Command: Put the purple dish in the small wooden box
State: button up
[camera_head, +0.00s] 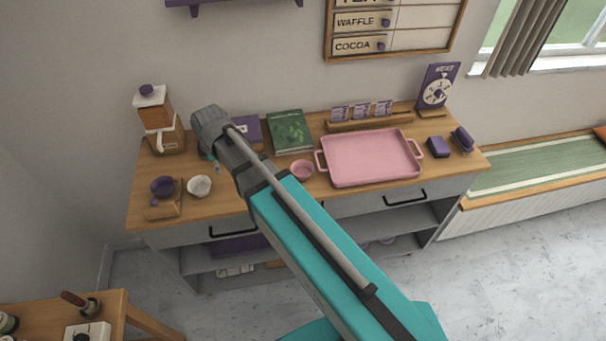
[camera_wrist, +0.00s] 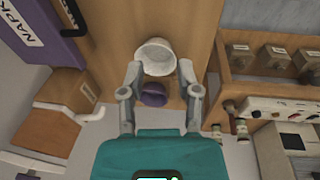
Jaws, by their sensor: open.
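A purple round dish (camera_head: 163,186) is at the left end of the counter in the head view, at a small light wooden box (camera_head: 165,212). I cannot tell whether the dish is inside it or resting on top. A small purple knob-like piece shows at the box's left. In the wrist view, a purple rounded thing (camera_wrist: 153,95), apparently this dish, lies between the fingers of my gripper (camera_wrist: 160,78). My gripper is open and holds nothing. A white bowl (camera_wrist: 156,57) is just beyond the fingertips; it also shows in the head view (camera_head: 199,187). My wrist hides the fingertips in the head view.
A pink bowl (camera_head: 301,171) and a pink tray (camera_head: 330,178) occupy the counter's middle and right. A wooden dispenser (camera_head: 157,118) stands at the back left, a green book (camera_head: 290,132) at the back. A second wooden table (camera_head: 110,308) stands at the lower left.

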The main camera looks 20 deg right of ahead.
jog(key=s+d+m, duration=0.3)
jog(key=d+m, duration=0.2)
jog(key=d, duration=0.2)
jog(key=s+d+m+g, duration=0.1)
jog(key=s+d+m, duration=0.3)
jog(key=d+m, duration=0.2)
jog(key=s+d+m+h, duration=0.1)
jog(key=s+d+m, duration=0.2)
jog(key=d+m, duration=0.3)
jog(key=d, duration=0.4)
jog(key=shift+s+d+f+g, duration=0.15)
jog(key=shift+s+g, duration=0.25)
